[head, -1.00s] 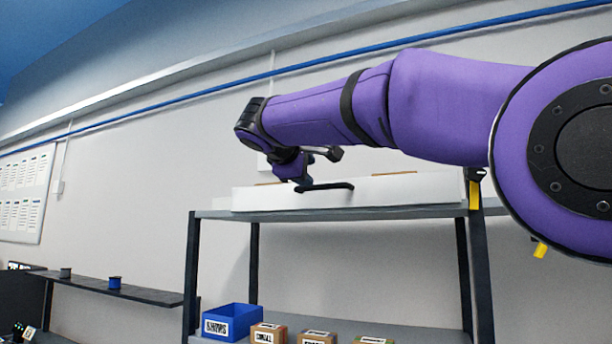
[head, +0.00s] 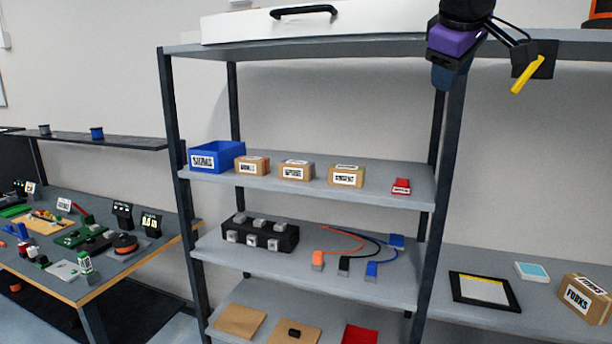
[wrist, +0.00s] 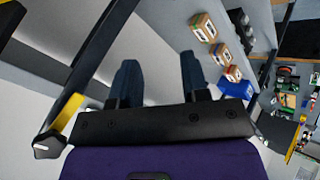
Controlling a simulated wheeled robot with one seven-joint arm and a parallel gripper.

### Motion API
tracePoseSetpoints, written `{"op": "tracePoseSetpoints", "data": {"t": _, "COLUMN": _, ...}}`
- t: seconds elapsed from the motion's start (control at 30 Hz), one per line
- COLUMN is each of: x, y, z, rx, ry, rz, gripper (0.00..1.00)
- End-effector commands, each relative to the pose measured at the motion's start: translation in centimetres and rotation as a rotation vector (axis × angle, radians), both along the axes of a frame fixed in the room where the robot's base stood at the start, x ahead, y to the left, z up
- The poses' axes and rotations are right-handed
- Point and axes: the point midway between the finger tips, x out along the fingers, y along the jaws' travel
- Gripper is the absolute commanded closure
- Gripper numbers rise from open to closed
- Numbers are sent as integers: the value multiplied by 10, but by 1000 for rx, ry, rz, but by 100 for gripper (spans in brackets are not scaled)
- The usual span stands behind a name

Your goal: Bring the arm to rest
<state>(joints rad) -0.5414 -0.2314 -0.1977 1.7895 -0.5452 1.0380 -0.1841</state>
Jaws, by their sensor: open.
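My gripper (head: 448,76) shows at the upper right of the head view, in front of the shelf rack's right post. Its purple wrist part and dark blue fingers point downward. In the wrist view my gripper (wrist: 160,75) has its two dark blue fingers apart, with nothing between them. It holds nothing and appears clear of the rack. Most of my arm lies outside the head view.
The shelf rack (head: 300,182) holds a blue bin (head: 217,155), several small cartons (head: 297,170) and a black block (head: 260,236). A cluttered workbench (head: 135,271) stands left. A side shelf at right holds a FORKS carton (head: 584,298).

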Motion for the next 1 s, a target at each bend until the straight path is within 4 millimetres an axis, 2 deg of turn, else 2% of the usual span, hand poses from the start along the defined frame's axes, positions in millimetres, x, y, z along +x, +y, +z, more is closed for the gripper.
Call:
{"op": "tracePoseSetpoints", "data": {"t": 0.03, "x": -22, "y": -16, "z": -14, "rx": 51, "ry": 17, "rz": -36, "gripper": 58}}
{"op": "tracePoseSetpoints", "data": {"t": 0.2, "x": -93, "y": -47, "z": -67, "rx": 224, "ry": 75, "rz": -159, "gripper": 58}}
{"op": "tracePoseSetpoints", "data": {"t": 0.4, "x": -175, "y": -62, "z": -134, "rx": 410, "ry": 118, "rz": -326, "gripper": 58}}
{"op": "tracePoseSetpoints", "data": {"t": 0.5, "x": -207, "y": -62, "z": -165, "rx": 484, "ry": 130, "rz": -402, "gripper": 58}}
{"op": "tracePoseSetpoints", "data": {"t": 0.6, "x": -229, "y": -61, "z": -188, "rx": 537, "ry": 135, "rz": -463, "gripper": 58}}
{"op": "tracePoseSetpoints", "data": {"t": 0.7, "x": -242, "y": -59, "z": -203, "rx": 568, "ry": 139, "rz": -499, "gripper": 58}}
{"op": "tracePoseSetpoints", "data": {"t": 1.0, "x": -247, "y": -59, "z": -209, "rx": 582, "ry": 140, "rz": -516, "gripper": 58}}
